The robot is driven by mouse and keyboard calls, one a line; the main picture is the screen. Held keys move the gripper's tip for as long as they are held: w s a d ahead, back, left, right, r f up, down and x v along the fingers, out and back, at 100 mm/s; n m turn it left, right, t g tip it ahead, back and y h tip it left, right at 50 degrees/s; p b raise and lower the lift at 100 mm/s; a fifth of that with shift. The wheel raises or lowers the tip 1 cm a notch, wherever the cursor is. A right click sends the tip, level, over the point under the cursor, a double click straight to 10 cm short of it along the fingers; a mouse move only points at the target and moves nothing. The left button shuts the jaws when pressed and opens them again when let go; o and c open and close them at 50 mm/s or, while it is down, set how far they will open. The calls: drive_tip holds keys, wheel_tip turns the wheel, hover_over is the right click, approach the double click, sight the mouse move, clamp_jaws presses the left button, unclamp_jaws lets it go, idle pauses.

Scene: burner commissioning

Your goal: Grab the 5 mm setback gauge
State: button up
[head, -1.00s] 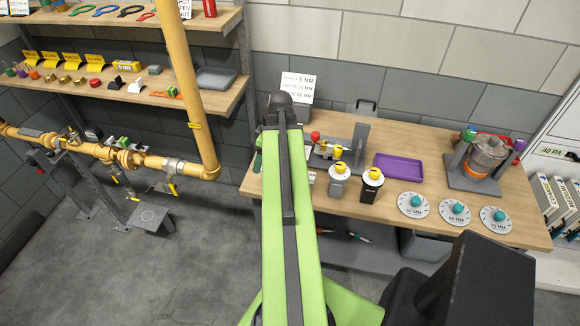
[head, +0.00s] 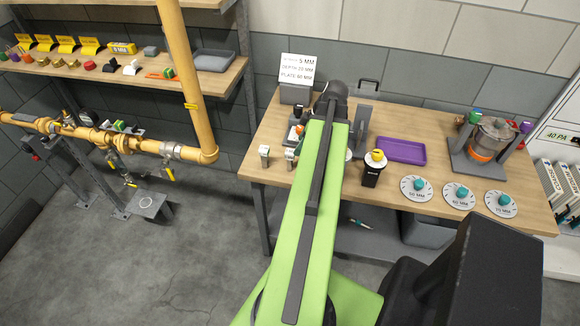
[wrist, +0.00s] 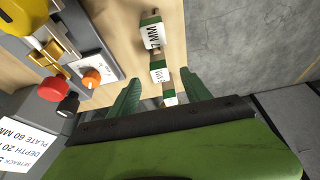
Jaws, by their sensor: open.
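Several small setback gauges stand in a row on the wooden bench. The wrist view shows a far one (wrist: 152,33), a middle one (wrist: 158,70) and a near one (wrist: 170,97), with white faces, green edges and "MM" lettering. Their numbers are not readable, so I cannot tell which is 5 mm. Two also show in the head view, a left one (head: 264,155) and a right one (head: 290,156). My gripper (wrist: 160,90) is open, its green fingers apart. The near gauge appears between them, partly hidden by the gripper body. In the head view my arm hides the fingers.
A fixture with red and orange knobs (wrist: 92,78) lies left in the wrist view. A purple tray (head: 401,151), numbered discs (head: 458,195) and a burner pot (head: 494,140) occupy the bench's right.

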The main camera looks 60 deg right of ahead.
sight(290, 156)
drive_tip(key=b+x, duration=0.7)
drive_tip(key=x, duration=0.2)
drive_tip(key=shift+w+d+f, duration=0.15)
drive_tip(key=shift+w+f, duration=0.1)
drive_tip(key=shift+w, duration=0.05)
drive_tip(key=shift+r, duration=0.2)
clamp_jaws()
